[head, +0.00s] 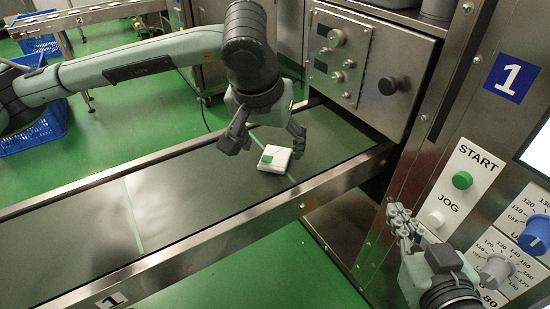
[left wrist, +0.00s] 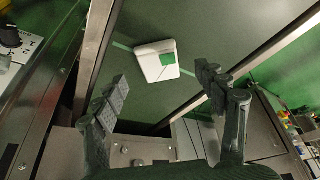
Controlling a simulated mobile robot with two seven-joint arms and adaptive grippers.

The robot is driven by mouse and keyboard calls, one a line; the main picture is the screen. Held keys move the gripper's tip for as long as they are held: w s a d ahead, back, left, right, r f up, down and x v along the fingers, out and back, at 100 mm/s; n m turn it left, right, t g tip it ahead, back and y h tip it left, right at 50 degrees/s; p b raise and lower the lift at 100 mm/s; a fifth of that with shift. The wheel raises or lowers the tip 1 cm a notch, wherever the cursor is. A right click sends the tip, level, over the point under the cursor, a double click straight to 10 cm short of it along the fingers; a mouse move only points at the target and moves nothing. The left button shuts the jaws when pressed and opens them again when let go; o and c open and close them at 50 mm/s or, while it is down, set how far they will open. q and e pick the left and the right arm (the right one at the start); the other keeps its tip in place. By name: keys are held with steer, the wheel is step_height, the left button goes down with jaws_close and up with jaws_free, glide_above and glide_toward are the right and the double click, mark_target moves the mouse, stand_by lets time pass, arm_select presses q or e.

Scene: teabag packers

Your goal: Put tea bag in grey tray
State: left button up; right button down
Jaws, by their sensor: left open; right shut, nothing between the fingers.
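A white tea bag (head: 275,158) with a green tag lies on the dark conveyor belt near its right end. It also shows in the left wrist view (left wrist: 153,66), beyond the fingertips and between their lines. My left gripper (head: 268,140) is open above the tea bag, one finger to each side and not visibly touching it. Its fingers also show in the left wrist view (left wrist: 163,92). My right gripper (head: 398,218) is shut and empty, at the lower right before the control panel. I see no grey tray in either view.
The conveyor belt (head: 180,205) has raised metal side rails and a pale green line across it. A steel machine with a START and JOG panel (head: 466,183) stands at the right. A control box (head: 370,65) is behind the belt. Blue crates (head: 35,130) stand on the floor at the far left.

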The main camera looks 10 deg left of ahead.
mark_target(275, 157)
arm_select(q)
steer(key=x, duration=0.3)
steer(key=shift+w+f, duration=0.1)
steer(key=shift+f, duration=0.05)
steer(key=shift+c, duration=0.3)
steer(key=c, duration=0.8)
steer(key=shift+c, duration=0.3)
step_height(275, 157, up, 5)
steer(key=shift+a+f, duration=0.1)
steer(key=shift+f, duration=0.05)
steer(key=shift+c, duration=0.2)
steer(key=s+a+r, duration=0.6)
steer(key=s+a, duration=0.2)
